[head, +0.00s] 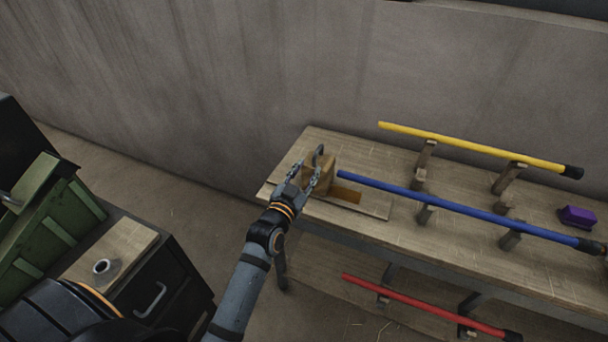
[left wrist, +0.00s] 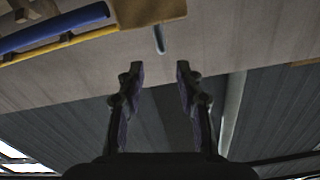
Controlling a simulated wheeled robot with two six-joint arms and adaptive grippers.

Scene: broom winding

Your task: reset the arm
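My left gripper (head: 307,174) is at the left end of the wooden workbench (head: 375,158), in front of a brown wooden block (head: 321,166) with a grey metal hook (head: 319,151) on it. In the left wrist view the fingers of the left gripper (left wrist: 160,72) are spread apart with nothing between them. The block (left wrist: 148,10) and its hook (left wrist: 160,40) show at the top there, beyond the fingertips and apart from them. My right gripper is not in view.
A yellow pole (head: 460,145) and a blue pole (head: 450,204) rest on wooden supports on the bench. A purple object (head: 577,217) lies at right. A red pole (head: 415,304) is lower down. A green crate (head: 60,225) and dark cabinet (head: 165,295) stand at left.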

